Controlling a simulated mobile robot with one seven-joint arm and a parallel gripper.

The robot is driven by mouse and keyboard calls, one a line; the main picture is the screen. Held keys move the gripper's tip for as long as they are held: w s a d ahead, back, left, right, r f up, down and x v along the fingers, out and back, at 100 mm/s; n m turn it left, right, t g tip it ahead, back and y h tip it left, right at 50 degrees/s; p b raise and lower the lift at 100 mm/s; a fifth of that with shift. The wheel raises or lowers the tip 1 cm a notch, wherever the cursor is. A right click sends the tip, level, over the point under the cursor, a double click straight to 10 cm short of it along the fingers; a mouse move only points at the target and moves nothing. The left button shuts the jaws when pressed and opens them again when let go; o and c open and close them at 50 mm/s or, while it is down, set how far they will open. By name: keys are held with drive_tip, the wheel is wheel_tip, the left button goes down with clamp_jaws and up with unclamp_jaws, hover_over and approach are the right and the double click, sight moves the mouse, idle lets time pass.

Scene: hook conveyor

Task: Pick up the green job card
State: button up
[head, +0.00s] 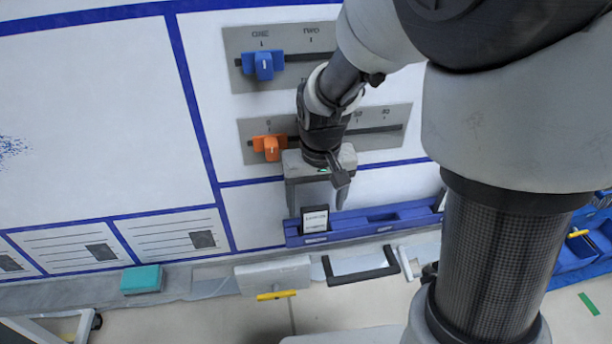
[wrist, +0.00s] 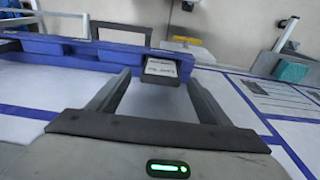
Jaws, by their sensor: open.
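A card (head: 314,220) with a white face and dark border stands in a slot of the blue tray (head: 385,220) on the wall. No green shows on it, so I cannot tell whether it is the green job card. My gripper (head: 316,203) is open, with its two fingers pointing down on either side of the card. In the wrist view the card (wrist: 160,68) sits between the fingertips of my gripper (wrist: 156,76), apart from both. The blue tray (wrist: 60,45) runs across behind it.
Above are a blue slider (head: 264,64) and an orange slider (head: 270,146) on grey plates. A teal block (head: 141,279) lies on the ledge at left. A grey block with a yellow handle (head: 275,295) and a black frame (head: 361,267) are below the tray.

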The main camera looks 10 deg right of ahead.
sight(314, 219)
wheel_tip(314, 219, down, 3)
drive_tip(key=shift+w+r, duration=0.15)
drive_tip(key=shift+r, duration=0.05)
drive_tip(key=c, duration=1.1)
drive_tip(key=shift+r, duration=0.1)
drive_tip(key=shift+c, duration=0.2)
